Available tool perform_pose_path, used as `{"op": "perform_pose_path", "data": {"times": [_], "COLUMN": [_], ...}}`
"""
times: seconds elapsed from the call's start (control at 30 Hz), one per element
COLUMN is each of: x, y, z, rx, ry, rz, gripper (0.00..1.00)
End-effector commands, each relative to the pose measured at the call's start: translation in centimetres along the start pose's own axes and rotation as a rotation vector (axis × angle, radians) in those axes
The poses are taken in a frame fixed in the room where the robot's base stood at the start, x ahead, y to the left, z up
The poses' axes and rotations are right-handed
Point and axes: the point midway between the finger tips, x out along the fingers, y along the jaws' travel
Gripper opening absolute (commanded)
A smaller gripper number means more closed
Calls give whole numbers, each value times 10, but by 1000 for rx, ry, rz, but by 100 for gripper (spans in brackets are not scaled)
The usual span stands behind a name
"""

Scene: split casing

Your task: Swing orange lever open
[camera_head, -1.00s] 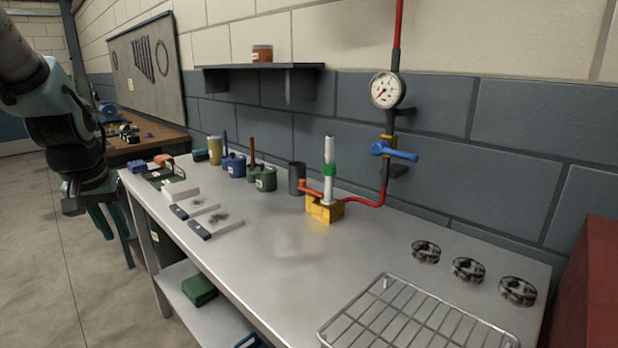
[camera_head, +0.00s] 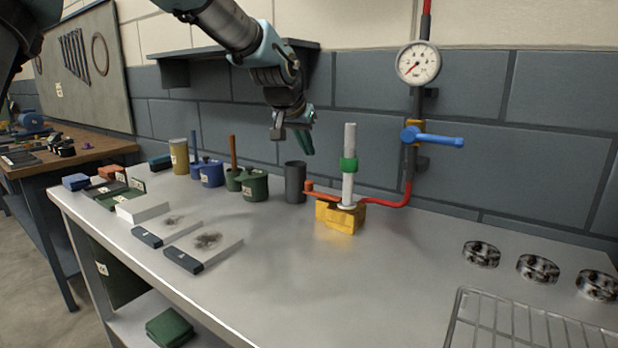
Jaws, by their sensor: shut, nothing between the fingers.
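The orange lever (camera_head: 322,194) is a short arm on the yellow block (camera_head: 341,216) on the bench. It points left from the base of an upright pale rod (camera_head: 349,165) with a green collar. Its rounded knob end is at the left, close to a dark grey cup. My gripper (camera_head: 306,146) hangs in the air above and to the left of the lever, clear of it. Its green fingers point down, and they are shut and empty. Nothing hides the lever in this view.
A red pipe with a blue-handled valve (camera_head: 432,138) and a gauge (camera_head: 418,63) rises right of the block. The dark cup (camera_head: 295,182) and a green pot (camera_head: 254,185) stand to the left. A wall shelf (camera_head: 235,54) is behind my arm.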

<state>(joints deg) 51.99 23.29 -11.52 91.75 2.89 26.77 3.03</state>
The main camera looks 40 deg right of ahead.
Motion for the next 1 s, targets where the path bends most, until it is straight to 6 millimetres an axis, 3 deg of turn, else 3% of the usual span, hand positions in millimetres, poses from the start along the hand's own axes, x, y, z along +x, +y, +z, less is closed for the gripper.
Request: {"op": "perform_pose_path", "data": {"times": [0.37, 0.9, 1.0], "x": [5, 96, 92], "y": [-1, -1, -1], "z": [0, 0, 6], "rx": [-1, -2, -2], "ry": [-2, -4, -1], "rz": [0, 0, -1], "gripper": [0, 0, 0]}}
